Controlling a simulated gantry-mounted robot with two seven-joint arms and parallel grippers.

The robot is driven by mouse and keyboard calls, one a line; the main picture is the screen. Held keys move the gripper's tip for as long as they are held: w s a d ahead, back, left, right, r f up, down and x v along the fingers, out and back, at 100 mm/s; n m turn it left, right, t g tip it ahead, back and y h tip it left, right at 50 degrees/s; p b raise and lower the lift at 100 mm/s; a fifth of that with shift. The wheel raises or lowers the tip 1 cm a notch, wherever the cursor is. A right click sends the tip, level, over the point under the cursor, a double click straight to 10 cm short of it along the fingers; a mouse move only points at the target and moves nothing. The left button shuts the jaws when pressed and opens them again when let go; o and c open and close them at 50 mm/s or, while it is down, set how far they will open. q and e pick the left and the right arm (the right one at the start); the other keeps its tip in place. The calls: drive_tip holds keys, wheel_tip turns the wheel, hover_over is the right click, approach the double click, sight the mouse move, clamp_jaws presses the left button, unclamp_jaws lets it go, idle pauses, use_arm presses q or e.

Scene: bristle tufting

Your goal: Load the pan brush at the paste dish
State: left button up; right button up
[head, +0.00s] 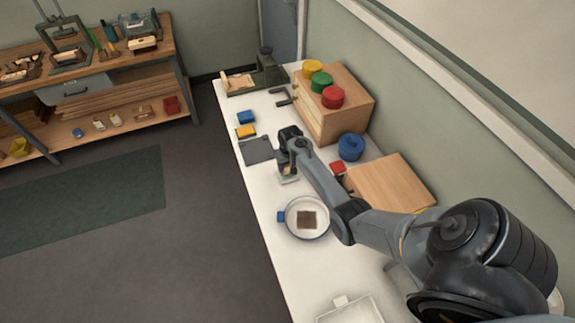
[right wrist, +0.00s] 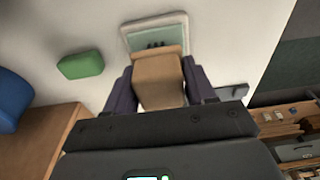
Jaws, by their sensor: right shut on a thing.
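My right gripper (head: 287,166) is shut on the pan brush, low over the white table. In the right wrist view the brush's plain wooden block (right wrist: 158,82) sits between the dark fingers of the right gripper (right wrist: 160,90). Just beyond the block lies a square, pale-rimmed dish (right wrist: 133,41), likely the paste dish. Small dark tufts show between block and dish; whether they touch the dish I cannot tell. In the head view the dish (head: 288,180) is partly hidden by the gripper. My left gripper is not in view.
A round white pan (head: 307,234) with a brown patch (head: 307,220) stands nearer on the table. A wooden box (head: 390,184), a blue round container (head: 351,147) and a green block (right wrist: 80,65) are nearby. A grey mat (head: 258,150) lies left of the gripper.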

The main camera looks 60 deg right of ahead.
drive_tip(key=shift+f, duration=0.45)
idle(0.8)
drive_tip(key=shift+r, duration=0.1)
drive_tip(key=shift+r+p, duration=0.35)
drive_tip(key=shift+r, duration=0.05)
wheel_tip(320, 180, up, 6)
drive_tip(key=p, duration=0.7)
drive_tip(key=shift+r, duration=0.1)
